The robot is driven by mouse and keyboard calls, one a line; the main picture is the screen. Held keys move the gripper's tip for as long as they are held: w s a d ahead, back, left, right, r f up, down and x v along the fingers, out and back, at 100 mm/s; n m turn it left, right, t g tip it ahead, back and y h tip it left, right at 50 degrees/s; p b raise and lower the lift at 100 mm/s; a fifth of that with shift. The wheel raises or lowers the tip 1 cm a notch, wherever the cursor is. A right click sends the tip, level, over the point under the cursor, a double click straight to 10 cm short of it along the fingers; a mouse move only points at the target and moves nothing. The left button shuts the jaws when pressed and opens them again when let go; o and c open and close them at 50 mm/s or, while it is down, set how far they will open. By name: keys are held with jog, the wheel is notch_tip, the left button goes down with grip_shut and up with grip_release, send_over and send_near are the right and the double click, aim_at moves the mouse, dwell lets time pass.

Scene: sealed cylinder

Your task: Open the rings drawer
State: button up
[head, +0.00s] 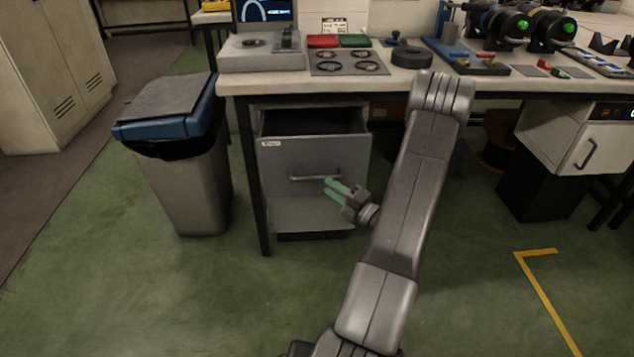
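The grey drawer (300,160) under the workbench stands pulled out, and its dark, empty-looking inside shows from above. A small white label is on its upper left front; I cannot read it. The drawer's bar handle (315,178) runs across the middle of its front. My gripper (329,187) has two green fingers with a gap between them. They point left, just below the right end of the handle, and seem to hold nothing. Whether they touch the drawer front is unclear.
The workbench (395,80) carries a plate with several rings (350,62), red and green trays and machines. A bin with a blue rim (190,170) stands left of the drawer. A white cabinet (575,140) is at the right. The green floor in front is clear.

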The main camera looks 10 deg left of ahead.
aim_at(316, 177)
jog(key=b+x, duration=0.1)
jog(key=x, duration=0.5)
jog(key=shift+w+a, duration=0.2)
jog(key=shift+a, duration=0.1)
grip_shut()
jog(key=shift+s, duration=0.1)
